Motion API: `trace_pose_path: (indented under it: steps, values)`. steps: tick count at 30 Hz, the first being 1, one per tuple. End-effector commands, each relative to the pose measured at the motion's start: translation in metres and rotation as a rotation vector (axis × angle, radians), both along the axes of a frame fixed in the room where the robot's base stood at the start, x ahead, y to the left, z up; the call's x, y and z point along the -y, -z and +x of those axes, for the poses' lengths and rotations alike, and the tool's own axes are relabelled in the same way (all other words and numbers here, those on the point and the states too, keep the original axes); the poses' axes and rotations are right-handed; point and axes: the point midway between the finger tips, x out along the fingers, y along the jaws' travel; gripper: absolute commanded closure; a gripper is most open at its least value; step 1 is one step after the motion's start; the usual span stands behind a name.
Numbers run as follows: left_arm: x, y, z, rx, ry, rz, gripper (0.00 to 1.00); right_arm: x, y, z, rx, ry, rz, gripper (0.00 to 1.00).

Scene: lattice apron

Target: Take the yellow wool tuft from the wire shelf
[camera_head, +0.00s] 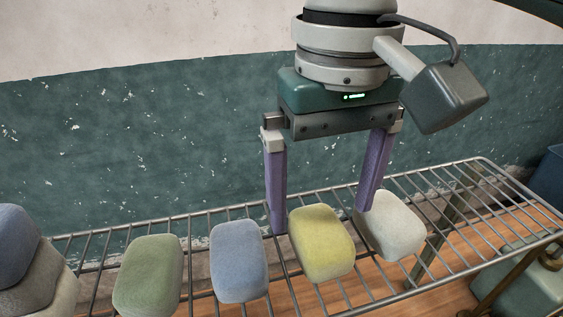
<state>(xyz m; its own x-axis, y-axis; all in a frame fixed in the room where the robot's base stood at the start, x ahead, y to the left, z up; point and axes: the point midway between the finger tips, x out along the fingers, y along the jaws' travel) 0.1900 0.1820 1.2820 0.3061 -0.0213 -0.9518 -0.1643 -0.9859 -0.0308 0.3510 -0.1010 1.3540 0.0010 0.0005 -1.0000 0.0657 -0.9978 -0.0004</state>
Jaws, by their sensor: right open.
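The yellow wool tuft (322,244) is a rounded block on the wire shelf (465,258), between a blue tuft and a white one. My right gripper (320,220) comes down from above with its two purple fingers spread. The left finger's tip is by the gap between the blue and yellow tufts. The right finger's tip is near the top of the white tuft. The fingers appear slightly behind the yellow tuft's near face; I cannot tell whether they touch anything. My left gripper is not in view.
A blue tuft (239,262) and a green tuft (148,276) stand left of the yellow one, and a white tuft (396,226) stands close on its right. Stacked blue and grey tufts (30,262) are at the far left. A peeling wall (120,150) rises behind. The shelf's right end is bare.

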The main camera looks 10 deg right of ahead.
Motion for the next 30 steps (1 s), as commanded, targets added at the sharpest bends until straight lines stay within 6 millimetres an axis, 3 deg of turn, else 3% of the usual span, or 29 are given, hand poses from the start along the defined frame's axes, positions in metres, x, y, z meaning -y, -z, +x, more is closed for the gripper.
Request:
trace_pose_path:
  steps: [5, 9, 18, 30]
  values:
    - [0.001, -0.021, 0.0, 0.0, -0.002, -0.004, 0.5, 0.002, 0.022, 0.0, -0.007, 0.002, -0.003, 0.0]
    - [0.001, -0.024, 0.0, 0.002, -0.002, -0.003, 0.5, 0.002, 0.044, 0.001, -0.004, 0.0, -0.002, 0.0]
    - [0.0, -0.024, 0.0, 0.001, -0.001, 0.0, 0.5, 0.001, 0.051, 0.002, 0.0, -0.001, -0.001, 0.01]
    - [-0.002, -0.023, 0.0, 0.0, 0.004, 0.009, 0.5, 0.001, 0.05, 0.002, 0.0, -0.001, -0.001, 0.46]
